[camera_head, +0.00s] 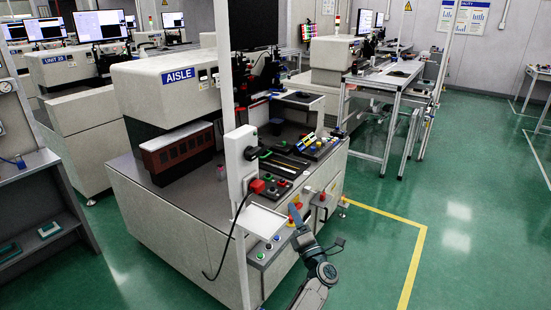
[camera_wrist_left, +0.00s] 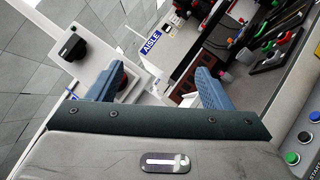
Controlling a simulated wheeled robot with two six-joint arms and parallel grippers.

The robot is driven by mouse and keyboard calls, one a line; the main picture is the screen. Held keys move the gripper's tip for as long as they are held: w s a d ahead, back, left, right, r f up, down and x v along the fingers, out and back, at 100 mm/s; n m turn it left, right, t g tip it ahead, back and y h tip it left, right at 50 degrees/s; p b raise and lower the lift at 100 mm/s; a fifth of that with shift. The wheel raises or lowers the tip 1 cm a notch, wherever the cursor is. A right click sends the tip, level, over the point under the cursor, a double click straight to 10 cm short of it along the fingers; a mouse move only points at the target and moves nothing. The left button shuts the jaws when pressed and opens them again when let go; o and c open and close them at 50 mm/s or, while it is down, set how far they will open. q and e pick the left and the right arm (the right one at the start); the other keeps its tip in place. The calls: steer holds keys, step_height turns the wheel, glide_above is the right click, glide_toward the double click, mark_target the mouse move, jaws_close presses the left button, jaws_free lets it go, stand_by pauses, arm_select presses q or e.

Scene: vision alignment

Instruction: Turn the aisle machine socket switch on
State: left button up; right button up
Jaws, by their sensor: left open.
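The machine labelled AISLE (camera_head: 180,77) stands in the middle of the head view. A white socket box (camera_head: 238,150) is mounted on a pale post at its front corner. A black knob-like part (camera_head: 250,153) is on the box, and a red plug-like part (camera_head: 257,186) with a black cable is below. In the left wrist view the white box (camera_wrist_left: 62,22) with the black part (camera_wrist_left: 72,46) is at upper left. A red part (camera_wrist_left: 130,88) is partly hidden behind one finger. My left gripper (camera_head: 295,212) is open and empty, right of and below the box; its two blue fingers (camera_wrist_left: 160,72) are apart.
A panel with coloured buttons (camera_head: 268,247) is at the machine's front corner, close to my left arm. More buttons and tools cover the worktop (camera_head: 290,165). Green floor (camera_head: 455,225) is free to the right, beyond a yellow line. A workbench (camera_head: 385,85) stands behind.

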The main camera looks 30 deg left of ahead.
arm_select(q)
step_height(320, 180, up, 12)
steer(key=a+n+g+y, duration=0.1)
steer(key=n+g+y, duration=0.2)
steer(key=n+g, duration=0.7)
steer(key=n+g+h, duration=0.2)
steer(key=n+g, duration=0.1)
steer(key=n, duration=0.7)
glide_toward(257, 155)
steer(key=a+p, duration=0.1)
steer(key=a, duration=0.2)
steer(key=a+p, duration=0.3)
steer(key=a, duration=0.2)
steer(key=shift+w+a+r+p, duration=0.3)
steer(key=shift+w+a+p, duration=0.05)
steer(key=shift+w+a, duration=0.05)
steer(key=shift+a+f, duration=0.15)
steer(key=shift+a, duration=0.2)
arm_select(e)
steer(key=r, duration=0.4)
steer(key=shift+d+r, duration=0.35)
steer(key=shift+r, duration=0.05)
arm_select(q)
steer(key=shift+c, duration=0.4)
steer(key=c, duration=0.9)
arm_select(e)
steer(key=shift+d, duration=0.2)
